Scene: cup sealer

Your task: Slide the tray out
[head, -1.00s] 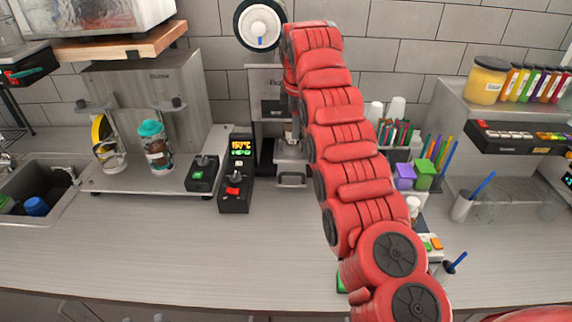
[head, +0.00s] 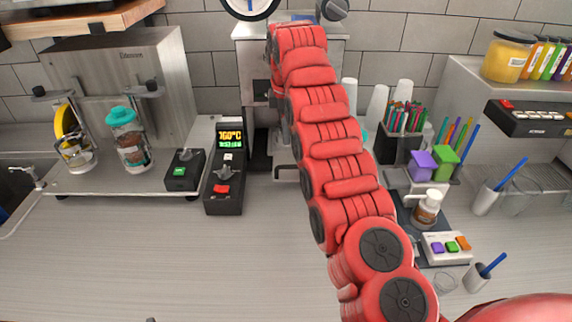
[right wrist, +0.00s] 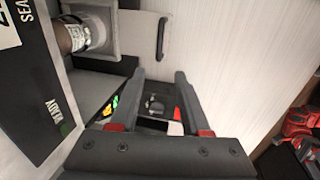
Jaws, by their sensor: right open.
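The cup sealer (head: 245,62) stands at the back of the counter in the head view, largely hidden behind my right arm. Its tray (right wrist: 128,50) is a grey plate at the upper middle of the right wrist view, with a dark bar handle (right wrist: 161,38) on its right side. The handle (head: 280,173) also shows partly in the head view, left of my arm. My right gripper (right wrist: 158,76) is open and empty. Its fingertips are apart from the handle, which lies beyond them in the wrist view. My left gripper does not show.
A black control box (head: 224,185) with a red button and lit display stands left of the sealer.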

